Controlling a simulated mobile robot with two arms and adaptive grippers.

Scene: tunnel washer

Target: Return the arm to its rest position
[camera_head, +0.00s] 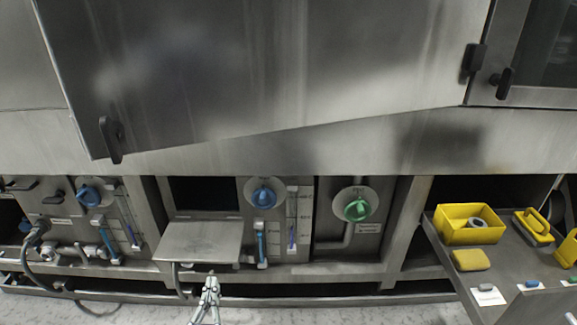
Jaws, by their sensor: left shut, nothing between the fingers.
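My left gripper (210,287) shows at the lower middle of the head view, its fingers together and empty. My right gripper is not in view.
The tunnel washer has blue knobs (263,195) and a green knob (357,208) on its lower panels. A large metal door (270,70) stands above, tilted. At right a tray (510,262) holds a yellow bin (468,232) and other yellow items. Floor shows along the bottom.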

